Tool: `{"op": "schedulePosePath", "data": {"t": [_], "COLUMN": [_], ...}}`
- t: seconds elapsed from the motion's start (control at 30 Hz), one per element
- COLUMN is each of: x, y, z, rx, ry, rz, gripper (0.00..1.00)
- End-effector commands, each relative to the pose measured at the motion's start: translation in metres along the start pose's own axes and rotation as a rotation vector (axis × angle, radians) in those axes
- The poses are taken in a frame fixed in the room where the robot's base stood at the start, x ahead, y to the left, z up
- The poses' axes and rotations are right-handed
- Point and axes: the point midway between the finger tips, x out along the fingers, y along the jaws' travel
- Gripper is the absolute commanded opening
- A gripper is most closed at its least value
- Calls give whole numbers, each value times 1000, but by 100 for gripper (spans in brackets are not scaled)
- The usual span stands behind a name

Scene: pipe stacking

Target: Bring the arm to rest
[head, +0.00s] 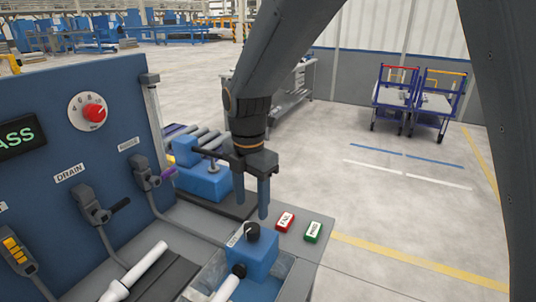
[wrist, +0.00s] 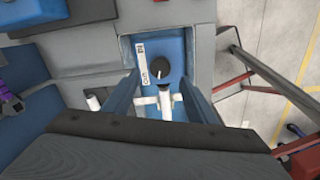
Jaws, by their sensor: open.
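My gripper (head: 251,203) hangs from my dark grey arm in the head view, fingers pointing down and apart, with nothing between them. It is just behind and above a blue block with a black knob (head: 252,232) on the bench. In the wrist view my gripper (wrist: 150,95) shows its two blue-grey fingers on either side of the picture. The blue block with its black knob (wrist: 158,68) lies beyond them. A white pipe (wrist: 165,103) shows between the fingers, below the knob; I cannot tell its height relative to the fingertips.
A blue panel (head: 90,140) with a red dial (head: 93,112) and valve levers stands at the left. Red (head: 285,221) and green (head: 313,232) buttons sit on the bench's right side. A white pipe (head: 140,268) lies in front. Two carts (head: 415,97) stand far right; the floor between is clear.

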Motion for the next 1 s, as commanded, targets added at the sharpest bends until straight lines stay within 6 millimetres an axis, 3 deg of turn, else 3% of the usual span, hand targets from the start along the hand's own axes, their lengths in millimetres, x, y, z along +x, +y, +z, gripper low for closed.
{"op": "schedulePosePath", "data": {"t": [0.17,0.5,0.8,1.0], "x": [4,20,35,41], "y": [-33,-147,-242,-272], "z": [27,83,96,94], "rx": [298,1299,2130,2426], "ry": [-4,0,26,44], "rz": [13,64,117,138], "gripper": [52,52,52,52]}}
